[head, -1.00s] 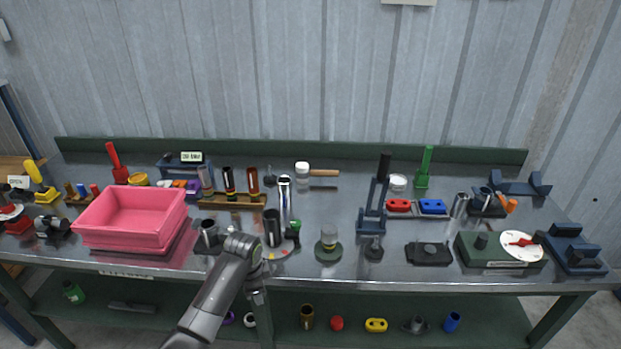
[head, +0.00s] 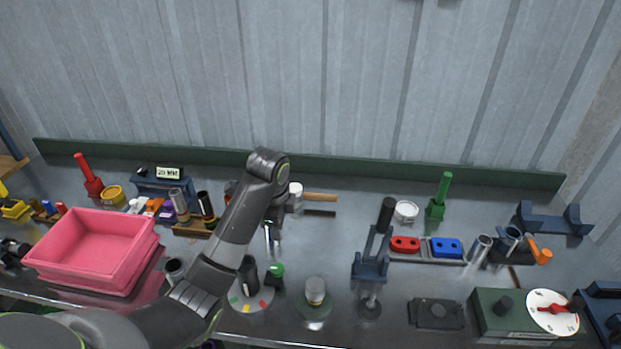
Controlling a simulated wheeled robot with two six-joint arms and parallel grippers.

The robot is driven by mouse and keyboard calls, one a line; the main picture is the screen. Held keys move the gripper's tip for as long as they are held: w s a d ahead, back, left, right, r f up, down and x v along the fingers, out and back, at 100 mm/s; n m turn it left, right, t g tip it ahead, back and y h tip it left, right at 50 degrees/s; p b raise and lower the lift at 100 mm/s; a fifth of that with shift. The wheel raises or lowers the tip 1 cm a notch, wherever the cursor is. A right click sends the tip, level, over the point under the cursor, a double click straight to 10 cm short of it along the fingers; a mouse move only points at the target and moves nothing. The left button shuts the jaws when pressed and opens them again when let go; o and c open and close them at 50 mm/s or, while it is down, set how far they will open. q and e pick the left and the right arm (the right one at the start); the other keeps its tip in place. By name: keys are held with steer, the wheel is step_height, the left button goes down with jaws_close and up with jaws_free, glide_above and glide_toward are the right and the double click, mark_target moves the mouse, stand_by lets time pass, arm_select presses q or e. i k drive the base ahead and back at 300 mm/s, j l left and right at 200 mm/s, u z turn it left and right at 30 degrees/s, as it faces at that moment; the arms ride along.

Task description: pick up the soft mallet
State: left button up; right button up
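The soft mallet (head: 320,197) lies near the back of the metal bench, in the middle of the head view. It has a white head on the left and a wooden handle pointing right. My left arm comes in from the lower left, rises to a bend and drops down just left of the mallet's head. The end of this arm, with my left gripper (head: 277,212), is close beside the white head and largely covered by the arm. I cannot tell whether its fingers are open or whether they touch the mallet. My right gripper is not in view.
A chrome tube (head: 268,236) stands partly behind my arm, near a dark tube (head: 247,276). The pink bin (head: 95,270) is at left. The bench right of the handle is fairly clear.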

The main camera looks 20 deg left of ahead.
mark_target(295, 188)
steer(key=i, duration=0.85)
